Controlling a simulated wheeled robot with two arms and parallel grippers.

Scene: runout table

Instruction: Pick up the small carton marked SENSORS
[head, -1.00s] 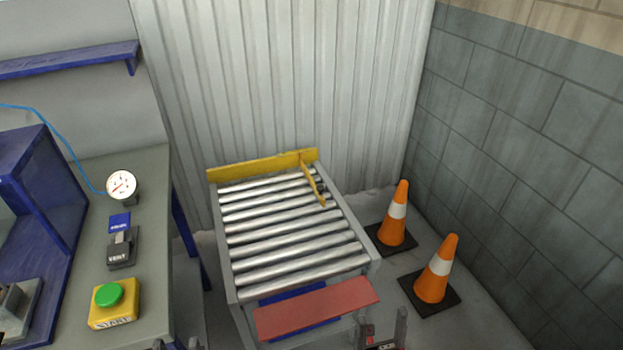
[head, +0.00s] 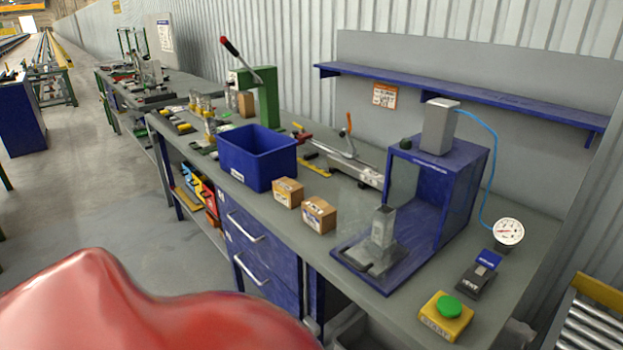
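Two small brown cartons stand side by side near the front edge of the grey workbench (head: 345,215) in the head view. One carton (head: 288,192) is next to the blue bin, and the other carton (head: 319,215) is nearer to me. Both have white labels, but the print is too small to read, so I cannot tell which is marked SENSORS. Another brown carton (head: 245,104) stands farther back beside the green press; its marking cannot be read. Neither of my grippers is in view.
A blue bin (head: 257,160) stands left of the cartons. A blue press frame (head: 440,195) with a grey fixture (head: 382,232) stands to their right. A yellow box with a green button (head: 447,314) sits at the near end. Floor (head: 100,210) is open at left.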

